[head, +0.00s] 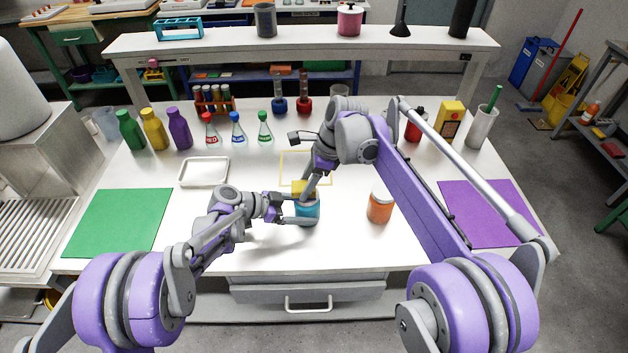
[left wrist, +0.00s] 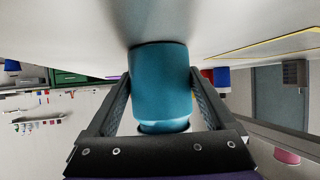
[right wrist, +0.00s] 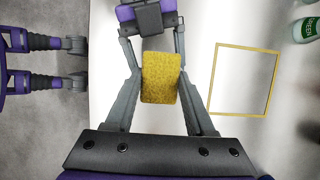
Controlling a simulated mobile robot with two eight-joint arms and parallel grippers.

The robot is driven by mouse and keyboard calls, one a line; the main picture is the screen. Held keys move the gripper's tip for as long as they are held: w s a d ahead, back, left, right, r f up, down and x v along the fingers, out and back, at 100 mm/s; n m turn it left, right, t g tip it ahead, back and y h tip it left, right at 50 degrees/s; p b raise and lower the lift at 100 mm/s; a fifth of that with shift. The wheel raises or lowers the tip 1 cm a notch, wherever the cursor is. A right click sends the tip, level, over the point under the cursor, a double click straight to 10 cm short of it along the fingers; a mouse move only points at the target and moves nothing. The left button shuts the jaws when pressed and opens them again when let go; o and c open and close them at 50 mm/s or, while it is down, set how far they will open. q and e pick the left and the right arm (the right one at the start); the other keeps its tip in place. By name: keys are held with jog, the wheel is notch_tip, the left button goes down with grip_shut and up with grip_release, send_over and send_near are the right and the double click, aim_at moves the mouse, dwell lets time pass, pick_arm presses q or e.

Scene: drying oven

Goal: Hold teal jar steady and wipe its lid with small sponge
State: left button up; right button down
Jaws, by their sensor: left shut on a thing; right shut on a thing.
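The teal jar (head: 308,212) stands upright on the white table near its front, and fills the middle of the left wrist view (left wrist: 161,85). My left gripper (head: 300,214) is shut around its body, one finger on each side. The small yellow sponge (head: 299,188) is at the top of the jar and hides most of the lid. My right gripper (right wrist: 161,85) is shut on the sponge, one finger on each side, from above. In the right wrist view the sponge (right wrist: 161,77) hides the jar. I cannot tell whether the sponge touches the lid.
An orange jar (head: 380,207) stands to the right. A yellow square outline (head: 292,152) lies behind the teal jar. A white tray (head: 204,172), a green mat (head: 117,222) and a purple mat (head: 488,213) lie around. Bottles and flasks line the back, including a green-capped flask (head: 264,130).

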jog(key=shift+a, duration=0.5)
jog(key=shift+w+d+f, duration=0.1)
jog(key=shift+d, duration=1.65)
jog(key=shift+r, duration=4.05)
jog(key=w+d+f+m+t+h, duration=0.1)
jog(key=w+d+f+m+t, duration=0.1)
jog(key=w+d+f+m, duration=0.35)
jog(key=w+d+f+m+t+h, duration=0.2)
jog(key=w+d+m, duration=0.5)
jog(key=w+d, duration=0.35)
jog(key=shift+m, duration=0.55)
jog(key=f, duration=0.4)
jog(key=d+f, duration=0.1)
jog(key=f, duration=0.1)
jog(key=shift+w+f, duration=0.25)
jog(key=shift+w, duration=0.15)
jog(key=shift+f, duration=2.2)
jog(key=shift+f, duration=0.1)
